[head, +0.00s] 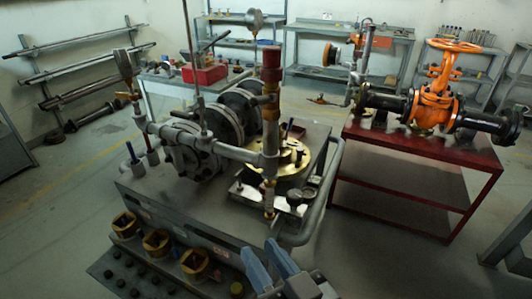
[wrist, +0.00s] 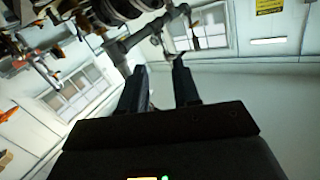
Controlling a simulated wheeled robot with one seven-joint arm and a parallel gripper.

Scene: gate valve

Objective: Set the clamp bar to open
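The pipe-and-valve assembly (head: 200,135) stands on a grey bench in the middle of the head view. It has grey pipes, dark flanges, a red-capped upright (head: 270,75) and a brass round flange (head: 285,160). I cannot tell for certain which part is the clamp bar. My gripper (head: 262,250) is at the bottom of the head view, in front of the bench's near edge, with two blue fingers apart. In the wrist view my gripper (wrist: 159,64) shows two dark fingers with an empty gap. A grey pipe (wrist: 140,38) lies beyond the fingertips.
Brass blocks (head: 156,242) sit along the bench's near side. A grey tubular rail (head: 322,205) runs around its right corner. An orange gate valve (head: 435,100) stands on a red table (head: 420,148) at right. Shelves line the back wall. Open floor lies left of the bench.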

